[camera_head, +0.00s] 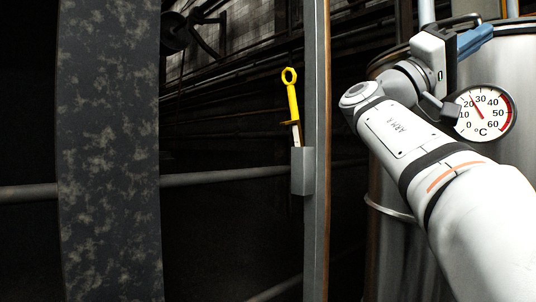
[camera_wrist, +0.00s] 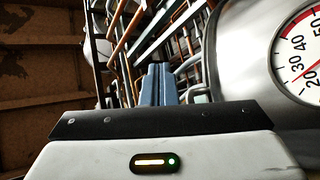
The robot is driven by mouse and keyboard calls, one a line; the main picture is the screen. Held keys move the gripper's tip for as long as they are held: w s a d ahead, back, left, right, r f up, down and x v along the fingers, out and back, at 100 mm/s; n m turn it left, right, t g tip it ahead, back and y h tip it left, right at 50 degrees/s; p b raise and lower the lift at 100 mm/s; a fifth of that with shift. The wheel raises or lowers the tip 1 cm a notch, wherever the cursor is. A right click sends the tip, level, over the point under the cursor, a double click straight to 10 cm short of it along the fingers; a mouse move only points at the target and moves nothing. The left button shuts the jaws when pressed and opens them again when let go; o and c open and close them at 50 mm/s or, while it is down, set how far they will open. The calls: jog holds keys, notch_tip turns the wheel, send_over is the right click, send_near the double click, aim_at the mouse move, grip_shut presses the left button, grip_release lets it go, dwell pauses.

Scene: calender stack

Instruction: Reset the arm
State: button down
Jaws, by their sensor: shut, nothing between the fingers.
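My arm reaches in from the lower right in the head view and bends at the elbow near the tank. My gripper (camera_head: 480,36) has blue fingers and points up and to the right, above the dial. In the wrist view my gripper (camera_wrist: 158,68) shows its blue fingers together, with nothing between them. Pipes lie beyond the fingertips.
A round temperature dial (camera_head: 484,113) sits on the metal tank (camera_head: 510,70) close beside my wrist; it also shows in the wrist view (camera_wrist: 300,55). A yellow-handled tool (camera_head: 291,95) stands in a grey holder (camera_head: 301,171) on a post. A dark mottled band (camera_head: 108,150) hangs at left.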

jog(key=w+f+n+t+y+p, duration=0.3)
jog(key=f+n+t+y+p, duration=0.25)
jog(key=f+p, duration=0.2)
jog(key=w+f+n+t+y+p, duration=0.35)
jog(key=f+n+y+p, duration=0.3)
jog(key=p, duration=0.25)
jog(key=s+a+f+g+y+p, duration=0.2)
jog(key=s+a+f+y+p, duration=1)
jog(key=s+a+f+p, duration=0.3)
jog(key=a+f+p, duration=0.1)
jog(key=a+p, duration=0.1)
jog(key=shift+s+a+m, duration=0.3)
jog(key=shift+s, duration=0.05)
jog(key=shift+d, duration=0.1)
